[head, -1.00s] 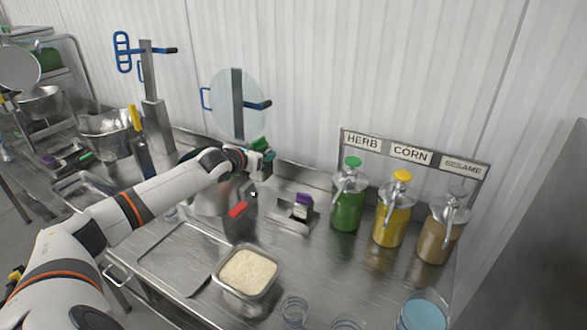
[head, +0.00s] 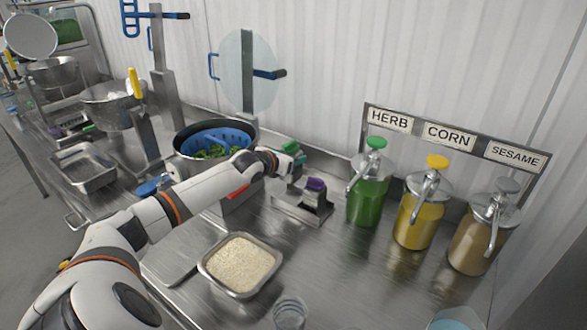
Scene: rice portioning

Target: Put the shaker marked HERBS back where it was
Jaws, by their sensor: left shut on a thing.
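My left gripper (head: 290,161) is shut on a small green-topped shaker (head: 291,146). It holds the shaker above the back left of a low steel stand (head: 290,208). No HERBS lettering can be read on the shaker, and its lower part is mostly hidden by the gripper. A purple-topped shaker (head: 316,188) is in the right part of the stand. The stand's left part is partly in view below my gripper and looks empty. My right gripper is out of view.
Dispensers marked HERB (head: 368,195), CORN (head: 418,215) and SESAME (head: 480,238) stand right of the stand. A rice tray (head: 272,286) sits in front. A dark pot (head: 180,150) with a blue basket (head: 222,136) of greens is behind my arm. A clear cup (head: 290,312) stands at the front.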

